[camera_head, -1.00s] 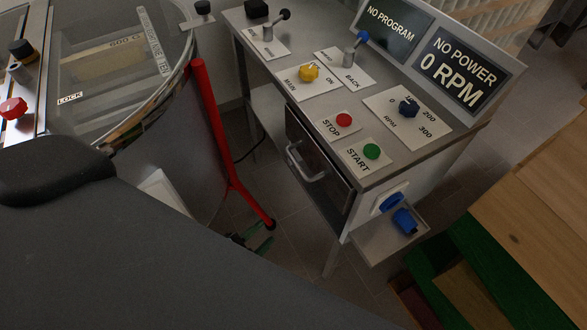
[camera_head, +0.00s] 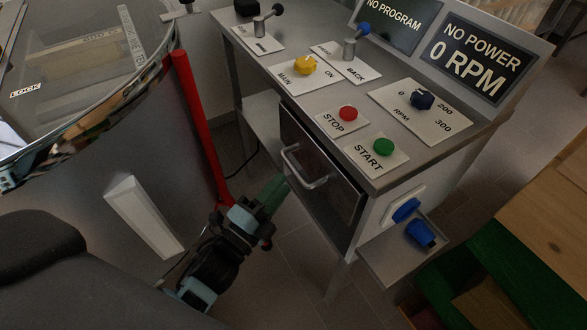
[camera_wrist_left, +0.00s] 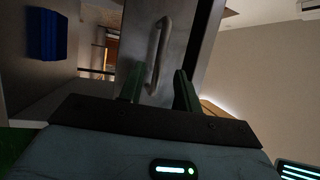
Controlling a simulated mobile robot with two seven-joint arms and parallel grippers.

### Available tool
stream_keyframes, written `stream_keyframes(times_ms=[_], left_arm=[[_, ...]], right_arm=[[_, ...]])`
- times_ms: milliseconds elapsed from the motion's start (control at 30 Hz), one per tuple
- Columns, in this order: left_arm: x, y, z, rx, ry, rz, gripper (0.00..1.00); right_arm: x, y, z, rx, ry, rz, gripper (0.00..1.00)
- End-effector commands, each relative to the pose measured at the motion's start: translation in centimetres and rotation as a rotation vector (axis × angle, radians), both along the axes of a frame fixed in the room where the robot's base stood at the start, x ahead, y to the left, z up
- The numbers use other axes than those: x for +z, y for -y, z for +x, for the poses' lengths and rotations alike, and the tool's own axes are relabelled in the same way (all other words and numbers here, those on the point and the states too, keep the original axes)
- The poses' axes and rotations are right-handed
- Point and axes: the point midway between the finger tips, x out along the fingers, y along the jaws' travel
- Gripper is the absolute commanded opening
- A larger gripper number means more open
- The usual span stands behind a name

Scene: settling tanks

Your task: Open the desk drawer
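The desk drawer (camera_head: 335,190) has a dark front under the control desk's top, and it looks closed. Its pale curved handle (camera_head: 306,182) is on the left part of the front. My left gripper (camera_head: 272,192), with green fingers, is just left of and slightly below the handle in the head view. In the left wrist view the gripper (camera_wrist_left: 159,72) is open, with a finger on each side of the lower part of the handle (camera_wrist_left: 159,45). The drawer front (camera_wrist_left: 190,45) is behind it. I cannot tell whether the fingers touch the handle. My right gripper is not in view.
The desk top (camera_head: 300,100) carries switches, buttons and two displays. A side shelf (camera_head: 385,262) holds a blue plug (camera_head: 420,234). A red post (camera_head: 200,125) and a large round tank (camera_head: 100,145) stand left of the desk. A wooden-topped green structure (camera_head: 490,270) is at right.

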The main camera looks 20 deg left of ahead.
Motion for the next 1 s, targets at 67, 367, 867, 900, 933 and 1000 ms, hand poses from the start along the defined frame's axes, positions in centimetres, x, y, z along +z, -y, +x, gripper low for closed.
stream_keyframes(times_ms=[67, 367, 867, 900, 933, 1000], left_arm=[[0.4, 0.3, 1.3, -0.001, 0.003, -0.001, 0.34], [0.9, 1.3, 4.8, 0.0, 0.0, -0.001, 0.34], [1.0, 1.5, 5.6, 0.0, -0.001, -0.002, 0.24], [1.0, 1.5, 5.6, 0.0, -0.001, -0.002, 0.19], [1.0, 1.5, 5.6, 0.0, -0.001, -0.002, 0.15], [1.0, 1.5, 5.6, 0.0, -0.001, -0.002, 0.06]], right_arm=[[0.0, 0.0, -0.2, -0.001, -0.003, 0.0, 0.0], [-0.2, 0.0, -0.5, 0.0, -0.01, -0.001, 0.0], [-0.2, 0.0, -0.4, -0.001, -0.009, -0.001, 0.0], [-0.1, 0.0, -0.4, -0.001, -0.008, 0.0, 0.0], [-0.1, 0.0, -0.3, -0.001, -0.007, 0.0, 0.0], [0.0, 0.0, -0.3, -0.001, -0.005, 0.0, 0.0]])
